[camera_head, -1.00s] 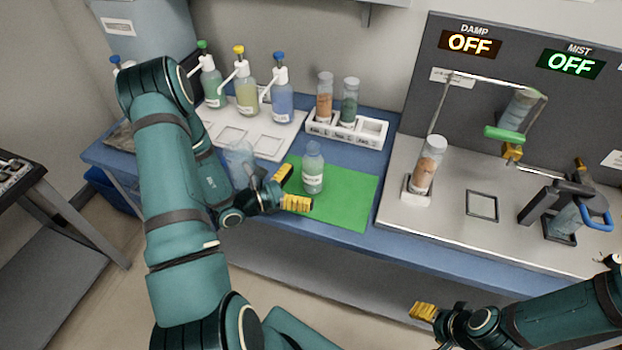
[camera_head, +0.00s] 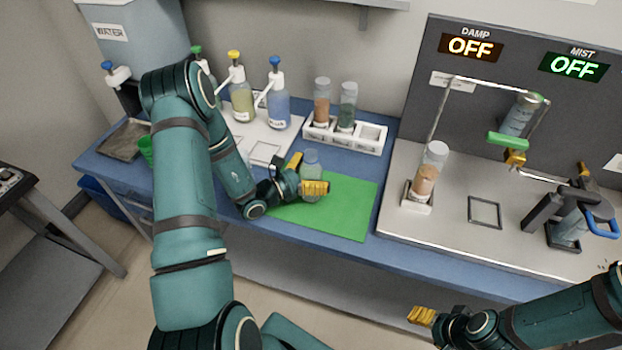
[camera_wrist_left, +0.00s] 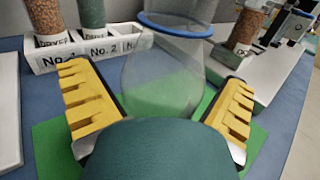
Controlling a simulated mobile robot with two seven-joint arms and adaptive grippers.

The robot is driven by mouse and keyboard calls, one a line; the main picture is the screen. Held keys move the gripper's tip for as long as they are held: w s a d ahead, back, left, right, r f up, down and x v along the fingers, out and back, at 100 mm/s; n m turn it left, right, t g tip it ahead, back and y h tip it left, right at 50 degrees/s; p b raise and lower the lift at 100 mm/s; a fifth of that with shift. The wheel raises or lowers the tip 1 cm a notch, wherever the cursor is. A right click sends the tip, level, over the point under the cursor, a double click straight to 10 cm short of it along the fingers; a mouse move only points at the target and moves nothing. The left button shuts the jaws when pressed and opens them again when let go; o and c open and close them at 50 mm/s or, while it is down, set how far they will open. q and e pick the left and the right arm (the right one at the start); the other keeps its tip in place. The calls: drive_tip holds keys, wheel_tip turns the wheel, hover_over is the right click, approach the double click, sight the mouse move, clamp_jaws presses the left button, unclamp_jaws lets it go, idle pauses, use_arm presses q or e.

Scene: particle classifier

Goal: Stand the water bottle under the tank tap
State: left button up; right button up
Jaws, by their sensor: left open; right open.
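A clear bottle (camera_head: 312,160), its label unreadable, stands upright on the green mat (camera_head: 345,205). My left gripper (camera_head: 305,174) is open, with its yellow fingers on either side of the bottle. In the left wrist view a clear vessel with a blue rim (camera_wrist_left: 168,75) rises between the open fingers; contact cannot be told. The tank marked WATER (camera_head: 150,45) stands at the back left. Its blue-topped tap (camera_head: 108,68) hangs over a dark tray (camera_head: 126,142). My right gripper (camera_head: 422,316) is open and empty at the lower right, in front of the bench.
A green cup (camera_head: 145,150) stands beside the tray, partly behind my left arm. Pump bottles (camera_head: 277,104) stand on a white tray behind. A white rack (camera_head: 345,137) with two filled tubes is behind the mat. A metal station (camera_head: 455,225) with a tube and frame occupies the right.

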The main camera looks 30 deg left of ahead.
use_arm(q)
drive_tip(key=shift+c, duration=0.3)
drive_tip(key=c, duration=1.3)
drive_tip(key=shift+r, duration=0.1)
drive_tip(key=shift+c, duration=0.2)
